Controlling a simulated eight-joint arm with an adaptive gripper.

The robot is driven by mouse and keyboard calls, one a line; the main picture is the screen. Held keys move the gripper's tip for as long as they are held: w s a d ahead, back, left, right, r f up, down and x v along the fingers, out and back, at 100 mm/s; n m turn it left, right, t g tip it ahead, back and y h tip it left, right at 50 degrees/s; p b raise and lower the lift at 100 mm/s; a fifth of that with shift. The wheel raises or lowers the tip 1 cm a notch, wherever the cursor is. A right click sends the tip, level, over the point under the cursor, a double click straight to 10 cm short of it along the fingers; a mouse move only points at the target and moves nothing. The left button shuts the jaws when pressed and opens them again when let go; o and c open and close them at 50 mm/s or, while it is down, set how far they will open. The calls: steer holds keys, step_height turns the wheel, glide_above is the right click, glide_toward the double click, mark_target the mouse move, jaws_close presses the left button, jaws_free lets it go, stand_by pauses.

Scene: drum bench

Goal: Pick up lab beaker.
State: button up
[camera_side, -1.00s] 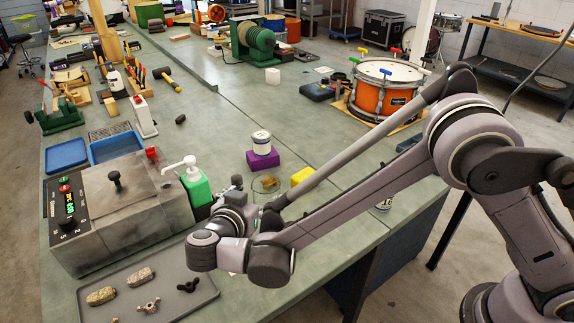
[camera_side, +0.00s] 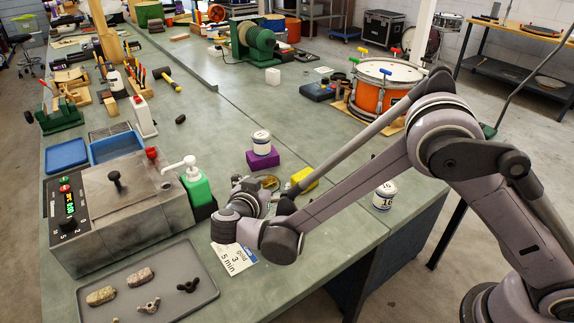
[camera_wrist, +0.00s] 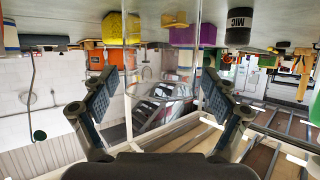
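The lab beaker is clear glass and hard to make out. In the side view the beaker (camera_side: 271,182) stands on the bench beyond my wrist and is partly hidden. In the wrist view, which shows the scene upside down, the beaker (camera_wrist: 162,84) appears as a faint outline with a round rim between my fingers. My gripper (camera_wrist: 160,92) is open, with one finger on each side of the outline and gaps showing between. In the side view my gripper (camera_side: 268,190) is small and partly hidden by my own wrist.
A yellow block (camera_side: 306,178) is close right of the beaker. A green pump bottle (camera_side: 196,184) is left. A labelled card (camera_side: 236,259) lies in front; a can (camera_side: 384,196) stands right.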

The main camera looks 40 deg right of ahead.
steer(key=c, duration=0.9)
steer(key=shift+o, duration=0.2)
